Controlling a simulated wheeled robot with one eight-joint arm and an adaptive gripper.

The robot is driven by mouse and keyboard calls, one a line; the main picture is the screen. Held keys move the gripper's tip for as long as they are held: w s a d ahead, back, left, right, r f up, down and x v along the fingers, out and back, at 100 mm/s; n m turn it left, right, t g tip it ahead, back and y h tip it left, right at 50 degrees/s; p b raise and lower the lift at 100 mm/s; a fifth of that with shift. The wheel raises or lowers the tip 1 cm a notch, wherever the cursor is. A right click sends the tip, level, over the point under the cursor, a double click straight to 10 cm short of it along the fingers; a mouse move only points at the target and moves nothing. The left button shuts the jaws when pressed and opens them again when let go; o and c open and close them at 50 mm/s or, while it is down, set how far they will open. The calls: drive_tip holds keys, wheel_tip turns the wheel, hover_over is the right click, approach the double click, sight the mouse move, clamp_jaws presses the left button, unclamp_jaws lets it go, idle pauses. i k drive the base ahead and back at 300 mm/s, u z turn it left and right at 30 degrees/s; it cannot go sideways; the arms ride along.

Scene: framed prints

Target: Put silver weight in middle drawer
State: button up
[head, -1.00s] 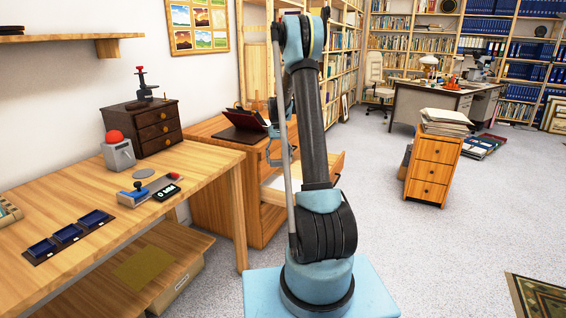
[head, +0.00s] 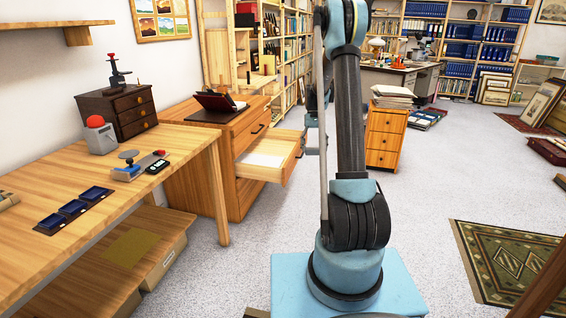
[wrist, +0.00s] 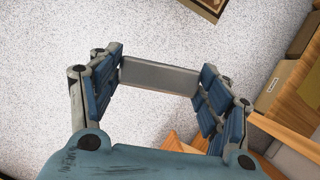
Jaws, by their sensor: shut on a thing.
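The silver weight (wrist: 158,77) is a flat grey bar held between the fingertips of my gripper (wrist: 160,88) in the wrist view, above the grey floor. In the head view my gripper (head: 312,128) is mostly hidden behind my arm, and the weight cannot be made out there. The middle drawer (head: 270,157) of the wooden cabinet (head: 207,175) stands pulled open, with a pale inside. My gripper appears to the right of the drawer, apart from it.
A long wooden table (head: 100,195) with blue trays (head: 73,208) and a scale (head: 140,166) stands at left. A small drawer unit (head: 385,135) stands behind my arm.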

sight(281, 147)
drive_tip(key=z, duration=0.3)
drive_tip(key=k, duration=0.6)
drive_tip(key=u, duration=0.05)
drive_tip(key=i, duration=0.75)
drive_tip(key=u, duration=0.7)
drive_tip(key=i, duration=1.9)
drive_tip(key=z, duration=0.5)
